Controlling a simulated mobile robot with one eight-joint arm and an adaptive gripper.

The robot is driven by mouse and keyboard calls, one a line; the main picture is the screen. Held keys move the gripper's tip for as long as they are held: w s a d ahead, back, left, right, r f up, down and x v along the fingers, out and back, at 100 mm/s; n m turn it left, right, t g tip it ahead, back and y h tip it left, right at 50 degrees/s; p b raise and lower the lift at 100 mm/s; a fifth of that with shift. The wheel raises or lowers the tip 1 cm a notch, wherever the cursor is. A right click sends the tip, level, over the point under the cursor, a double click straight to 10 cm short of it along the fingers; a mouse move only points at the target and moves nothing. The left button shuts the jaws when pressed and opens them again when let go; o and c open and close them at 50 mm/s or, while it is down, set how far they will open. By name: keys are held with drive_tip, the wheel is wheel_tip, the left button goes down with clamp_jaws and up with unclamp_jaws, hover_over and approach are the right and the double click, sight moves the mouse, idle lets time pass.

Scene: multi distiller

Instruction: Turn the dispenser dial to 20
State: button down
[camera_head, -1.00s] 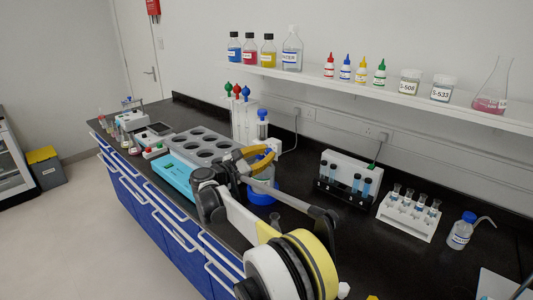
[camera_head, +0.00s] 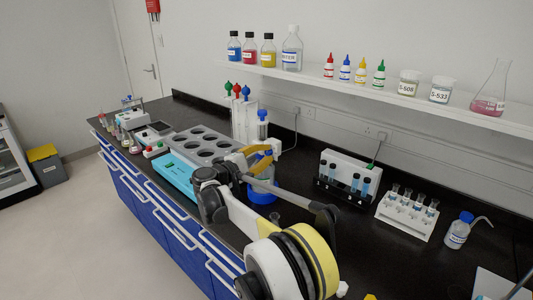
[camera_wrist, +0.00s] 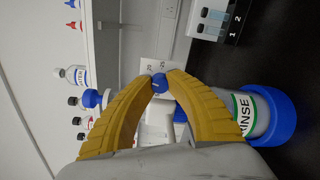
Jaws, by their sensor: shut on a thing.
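The dispenser is a bottle (camera_wrist: 250,112) with a green-edged label reading "RINSE" and a blue base (camera_wrist: 287,112). In the head view its blue base (camera_head: 262,194) stands on the black bench behind my arm. A small blue dial (camera_wrist: 159,83) sits in front of a white scale plate (camera_wrist: 160,66) with numbers; "20" and "25" seem readable. My gripper (camera_wrist: 163,78) has its two yellow fingers closed on the dial, one tip on each side. In the head view my gripper (camera_head: 255,158) is at the dispenser's top, and the arm partly hides the bottle. A blue-capped plunger (camera_head: 262,116) rises above.
A grey block with round wells (camera_head: 205,146) and a turquoise box (camera_head: 174,176) stand left of the dispenser. White pump bottles with coloured tops (camera_head: 240,115) are behind. A tube rack (camera_head: 349,173) stands to the right, with free bench between. A shelf (camera_head: 375,93) holds bottles above.

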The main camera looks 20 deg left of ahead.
drive_tip(key=m, duration=0.5)
drive_tip(key=shift+m, duration=0.3)
idle(0.5)
drive_tip(key=c, duration=1.5)
unclamp_jaws()
drive_tip(key=shift+c, duration=0.2)
drive_tip(key=shift+y, duration=0.3)
drive_tip(key=v, duration=1.2)
drive_tip(key=shift+f, duration=0.15)
